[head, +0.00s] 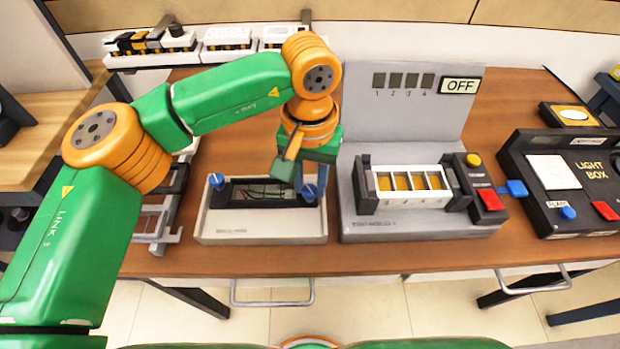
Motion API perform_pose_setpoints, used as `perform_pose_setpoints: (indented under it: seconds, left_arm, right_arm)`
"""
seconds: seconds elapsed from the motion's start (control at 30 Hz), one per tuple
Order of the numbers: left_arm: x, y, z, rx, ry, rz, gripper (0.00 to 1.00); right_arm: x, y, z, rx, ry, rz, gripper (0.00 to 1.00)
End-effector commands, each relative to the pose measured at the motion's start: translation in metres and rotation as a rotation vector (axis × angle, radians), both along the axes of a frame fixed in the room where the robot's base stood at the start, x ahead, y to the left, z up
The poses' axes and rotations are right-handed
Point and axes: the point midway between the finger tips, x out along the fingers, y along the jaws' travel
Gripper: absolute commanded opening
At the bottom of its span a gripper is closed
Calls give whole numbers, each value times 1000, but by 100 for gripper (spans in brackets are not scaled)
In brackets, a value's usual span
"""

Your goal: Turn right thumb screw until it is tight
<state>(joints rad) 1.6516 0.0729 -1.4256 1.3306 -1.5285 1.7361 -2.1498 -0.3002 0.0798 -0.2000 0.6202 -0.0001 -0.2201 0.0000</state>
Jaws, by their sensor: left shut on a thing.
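The right thumb screw (309,192) is a blue knob at the right end of the beige fixture (262,226) on the table. The left thumb screw (216,181) is a similar blue knob at the other end. Between them is a dark recess (258,192) with thin wires. My left gripper (302,180) points down over the fixture's right end and is shut on the right thumb screw, whose top and back are partly hidden by the fingers. How tight the screw is cannot be seen. My right gripper is not in view.
A grey test station (390,225) with a white four-slot module (410,184), an OFF display (459,86) and red and yellow buttons stands close at the right. A black light box (565,180) is farther right. A grey rack (160,215) stands left of the fixture.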

Motion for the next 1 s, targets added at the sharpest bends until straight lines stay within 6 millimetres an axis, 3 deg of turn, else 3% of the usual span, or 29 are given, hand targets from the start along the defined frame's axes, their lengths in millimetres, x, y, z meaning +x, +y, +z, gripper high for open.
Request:
perform_pose_setpoints:
  seconds: [0.33, 0.37, 0.47, 0.77, 1.0]
  left_arm:
    - [-1, 0, -2, 1, 5, -4, 0]
    - [-1, 0, -2, 2, 6, -4, 36]
    - [-1, 0, -1, 1, 5, -4, 63]
    - [0, 0, 1, 1, 2, -2, 63]
    - [0, -1, 46, 0, -1, -2, 63]
  right_arm:
    - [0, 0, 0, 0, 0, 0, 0]
    - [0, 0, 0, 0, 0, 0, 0]
    - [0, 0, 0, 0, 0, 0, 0]
    - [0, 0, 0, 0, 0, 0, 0]
    - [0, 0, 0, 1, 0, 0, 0]
